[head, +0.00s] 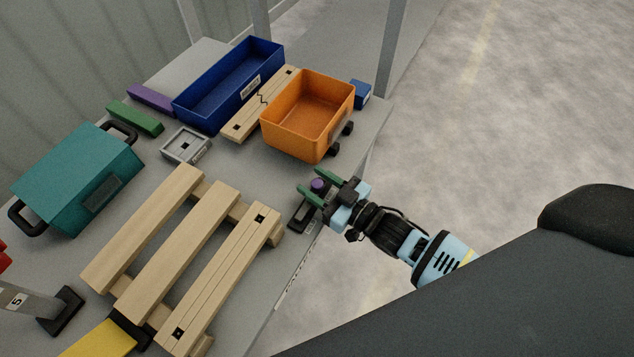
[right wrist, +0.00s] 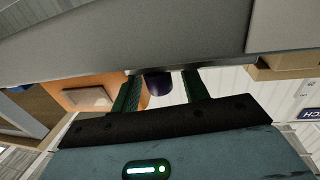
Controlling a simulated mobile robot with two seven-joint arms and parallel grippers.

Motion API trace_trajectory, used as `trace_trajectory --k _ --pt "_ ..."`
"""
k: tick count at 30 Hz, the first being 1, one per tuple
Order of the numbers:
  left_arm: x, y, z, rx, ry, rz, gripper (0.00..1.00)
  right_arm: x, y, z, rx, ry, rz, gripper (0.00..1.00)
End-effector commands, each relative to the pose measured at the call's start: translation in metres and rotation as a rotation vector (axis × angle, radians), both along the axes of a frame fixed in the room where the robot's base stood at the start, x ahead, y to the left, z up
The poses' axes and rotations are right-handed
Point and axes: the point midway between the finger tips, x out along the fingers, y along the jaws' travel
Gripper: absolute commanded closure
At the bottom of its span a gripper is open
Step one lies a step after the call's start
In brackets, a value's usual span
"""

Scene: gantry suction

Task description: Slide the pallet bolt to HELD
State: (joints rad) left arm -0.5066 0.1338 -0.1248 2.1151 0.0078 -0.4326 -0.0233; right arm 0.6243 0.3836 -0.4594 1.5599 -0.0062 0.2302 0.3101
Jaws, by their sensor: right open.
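In the right wrist view the knob (right wrist: 159,84) shows between the two fingers (right wrist: 162,92), with a visible gap to the right finger. I cannot tell whether the left finger touches it. The base is partly hidden by the gripper, and no HELD mark is readable. My left gripper is not in view.
An orange bin (head: 309,113) stands just beyond the gripper, with a blue tray (head: 230,86) behind it. A teal case (head: 78,178) and a small grey box (head: 186,146) lie to the left. Open floor (head: 500,120) lies right of the table.

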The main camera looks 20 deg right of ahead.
Motion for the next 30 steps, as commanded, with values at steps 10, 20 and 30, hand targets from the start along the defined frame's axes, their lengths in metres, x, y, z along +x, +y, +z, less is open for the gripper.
trace_trajectory --k 10,20,30 --pt "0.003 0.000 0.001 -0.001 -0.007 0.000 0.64 0.000 0.000 0.000 0.000 0.000 0.000 0.77" --pt "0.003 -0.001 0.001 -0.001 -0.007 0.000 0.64 0.000 0.000 0.000 0.000 0.001 0.000 1.00" --pt "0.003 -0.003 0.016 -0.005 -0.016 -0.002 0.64 -0.028 0.036 0.001 0.001 0.002 0.000 1.00"
